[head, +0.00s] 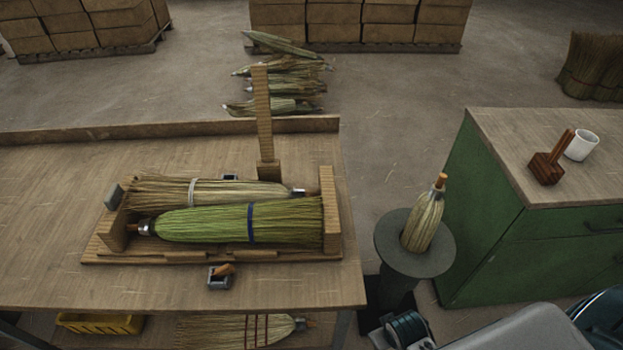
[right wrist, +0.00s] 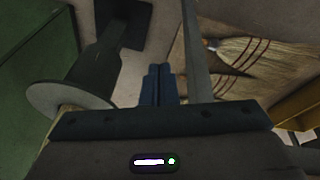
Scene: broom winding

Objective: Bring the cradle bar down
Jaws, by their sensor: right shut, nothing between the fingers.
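The cradle bar (head: 264,115) is a wooden bar standing upright at the back edge of the cradle, in the head view. The wooden cradle (head: 331,215) lies on the workbench. It holds a green broom head with a blue band (head: 200,224) in front and a paler broom head with a white band (head: 225,193) behind it. My right gripper (right wrist: 158,72) is shut and empty in the right wrist view, low beside the bench, apart from the bar. My left gripper is in neither view.
A round stand (head: 436,262) with a small upright broom (head: 424,220) is right of the bench. A green cabinet (head: 475,210) is further right. A small grey clamp (head: 218,283) sits in front of the cradle. The front left of the bench (head: 50,250) is clear.

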